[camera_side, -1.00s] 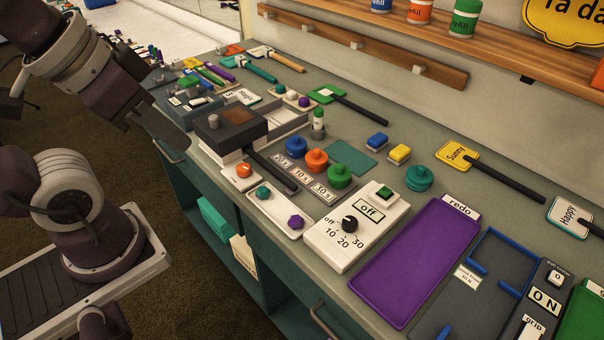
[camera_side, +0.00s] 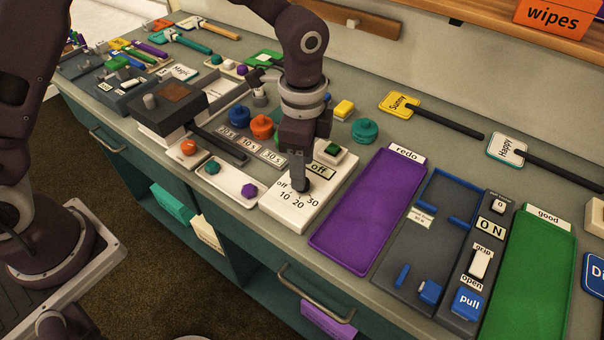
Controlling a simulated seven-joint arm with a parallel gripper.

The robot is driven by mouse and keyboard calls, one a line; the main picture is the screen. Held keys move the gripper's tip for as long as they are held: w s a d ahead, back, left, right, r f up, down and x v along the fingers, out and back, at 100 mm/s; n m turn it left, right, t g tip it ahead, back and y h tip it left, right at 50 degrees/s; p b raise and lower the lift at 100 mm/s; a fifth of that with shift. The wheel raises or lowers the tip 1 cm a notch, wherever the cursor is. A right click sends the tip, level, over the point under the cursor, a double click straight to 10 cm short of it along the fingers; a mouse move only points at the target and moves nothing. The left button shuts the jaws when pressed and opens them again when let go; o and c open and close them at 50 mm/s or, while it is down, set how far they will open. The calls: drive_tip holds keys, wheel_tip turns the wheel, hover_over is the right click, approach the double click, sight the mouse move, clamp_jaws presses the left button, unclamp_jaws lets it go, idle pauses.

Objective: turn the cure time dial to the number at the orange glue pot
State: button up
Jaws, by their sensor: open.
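The cure time dial (camera_side: 304,186) is a black knob on a white box (camera_side: 275,209) marked off, 10, 20 and 30. My gripper (camera_side: 299,178) points down right over the dial, jaws open at the knob; contact and the dial's pointer are hidden. The box's display (camera_side: 321,171) reads "off", and a green button (camera_side: 333,151) is behind it. The orange glue pot (camera_side: 261,127) stands in a rack beside the blue pot (camera_side: 239,115); its label, the middle one (camera_side: 249,147), reads 10 s.
A white tray (camera_side: 232,190) with a teal and a purple knob lies left of the box. A purple redo tray (camera_side: 365,215) lies right of it. A teal pot (camera_side: 364,130) and a yellow block (camera_side: 344,107) stand behind.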

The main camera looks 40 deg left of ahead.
wheel_tip(320, 180, down, 4)
drive_tip(key=shift+r, duration=0.25)
drive_tip(key=shift+c, duration=0.4)
clamp_jaws()
drive_tip(key=shift+n, duration=0.3)
drive_tip(key=n, duration=0.9)
drive_tip(key=shift+n, duration=0.3)
